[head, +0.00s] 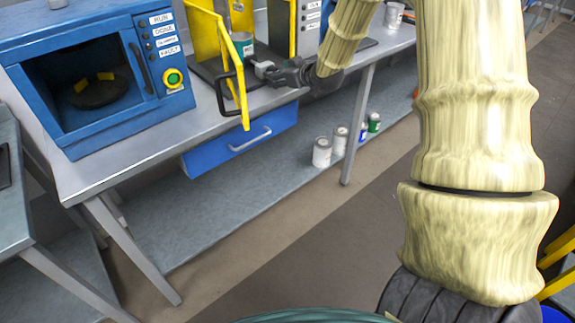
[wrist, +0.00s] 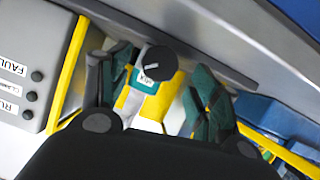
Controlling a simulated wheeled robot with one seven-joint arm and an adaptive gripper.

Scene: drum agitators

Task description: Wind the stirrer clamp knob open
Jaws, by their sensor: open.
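In the wrist view a round dark knob (wrist: 160,62) with a pale pointer line shows between the fingers of my gripper (wrist: 163,80), just ahead of them. My gripper is open, with one finger on each side and visible space beside the knob. A teal and white labelled part (wrist: 146,79) sits right by the knob. In the head view my gripper (head: 262,68) reaches into the yellow-framed machine, beside a can with a teal band (head: 242,44). The knob cannot be made out there. Contact between fingers and knob cannot be told.
A yellow guard door (head: 240,95) with a black handle stands open, close to the left of my gripper. A blue machine (head: 160,105) with an open chamber stands on the bench at left. A grey control panel (wrist: 35,70) lies left in the wrist view. Several cans stand on the lower shelf.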

